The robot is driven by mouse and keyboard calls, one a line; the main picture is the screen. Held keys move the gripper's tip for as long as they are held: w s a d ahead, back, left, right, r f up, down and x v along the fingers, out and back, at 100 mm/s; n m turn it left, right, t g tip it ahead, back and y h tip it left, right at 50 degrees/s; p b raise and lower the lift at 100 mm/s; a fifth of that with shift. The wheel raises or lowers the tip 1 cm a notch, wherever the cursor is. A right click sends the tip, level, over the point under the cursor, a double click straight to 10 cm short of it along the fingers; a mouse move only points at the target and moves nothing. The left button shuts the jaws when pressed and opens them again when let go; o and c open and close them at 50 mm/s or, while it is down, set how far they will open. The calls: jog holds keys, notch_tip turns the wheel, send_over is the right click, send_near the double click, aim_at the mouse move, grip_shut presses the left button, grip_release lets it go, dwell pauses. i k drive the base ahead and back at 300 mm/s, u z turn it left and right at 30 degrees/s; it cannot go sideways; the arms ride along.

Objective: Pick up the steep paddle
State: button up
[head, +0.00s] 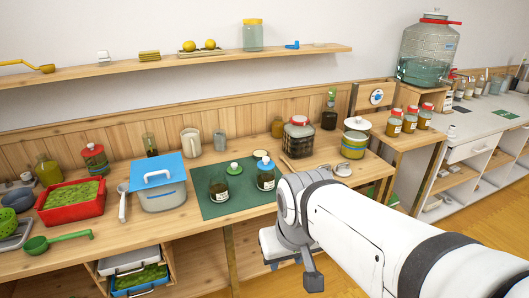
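My gripper (294,270) is at the end of my white arm, low in the middle of the view, in front of the counter's front edge. It is well nearer than the stick and apart from it. Dark finger-like parts show, but whether it is open or shut is unclear. I see nothing held in it.
A green mat (215,208) holds a dark jar (219,187) and a blue-lidded jar (266,174). A blue-lidded tub (162,195) and a red bin (72,213) stand left. A shelf (120,66) runs above.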

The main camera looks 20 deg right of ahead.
aim_at(283, 158)
jog(key=i, duration=1.15)
jog(key=u, duration=0.1)
